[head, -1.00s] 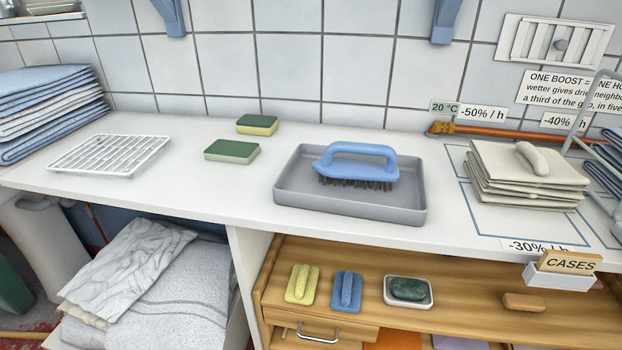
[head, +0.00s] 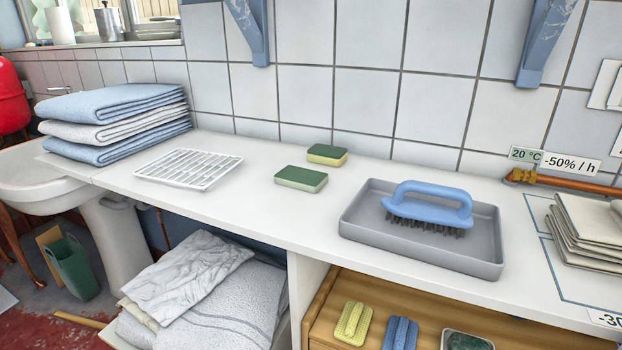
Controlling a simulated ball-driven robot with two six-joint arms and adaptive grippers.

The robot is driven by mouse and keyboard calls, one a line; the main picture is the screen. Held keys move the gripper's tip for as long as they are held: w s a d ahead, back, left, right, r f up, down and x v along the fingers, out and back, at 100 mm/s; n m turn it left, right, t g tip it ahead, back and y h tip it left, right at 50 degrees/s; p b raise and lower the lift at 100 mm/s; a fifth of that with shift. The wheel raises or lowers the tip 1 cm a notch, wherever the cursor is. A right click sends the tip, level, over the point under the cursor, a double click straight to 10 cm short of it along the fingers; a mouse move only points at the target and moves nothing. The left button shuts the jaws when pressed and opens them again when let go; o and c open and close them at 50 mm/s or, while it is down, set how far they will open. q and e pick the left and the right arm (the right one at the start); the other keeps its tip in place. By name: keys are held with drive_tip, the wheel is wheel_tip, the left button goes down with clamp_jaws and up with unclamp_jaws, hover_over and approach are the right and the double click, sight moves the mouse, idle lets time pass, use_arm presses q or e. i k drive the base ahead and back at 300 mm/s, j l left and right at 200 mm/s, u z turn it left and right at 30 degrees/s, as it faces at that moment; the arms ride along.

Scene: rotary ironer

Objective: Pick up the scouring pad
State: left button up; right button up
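Two block-shaped pads with green tops lie on the white counter. The nearer pad (head: 301,179) has a dark green top and a pale underside. The farther pad (head: 327,155) has a green top and a yellow underside. They lie close together but apart, between a white rack and a grey tray. A dark green piece (head: 465,342) sits in a white dish on the lower wooden shelf, cut off by the bottom edge; I cannot tell what it is. Neither of my grippers is in view.
The white slatted rack (head: 188,169) lies left of the pads, with folded towels (head: 118,122) behind it. The grey tray (head: 362,237) holds a blue brush (head: 430,207) at right. Counter (head: 270,222) in front of the pads is clear.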

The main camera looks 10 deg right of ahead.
sight(302, 179)
drive_tip(key=z, duration=0.7)
drive_tip(key=k+j+z, duration=0.1)
drive_tip(key=z, duration=0.35)
drive_tip(key=j+z, duration=0.1)
drive_tip(key=z, duration=0.4)
drive_tip(key=k+z, duration=0.15)
drive_tip(key=z, duration=0.3)
drive_tip(key=k+z, duration=0.1)
drive_tip(key=z, duration=0.35)
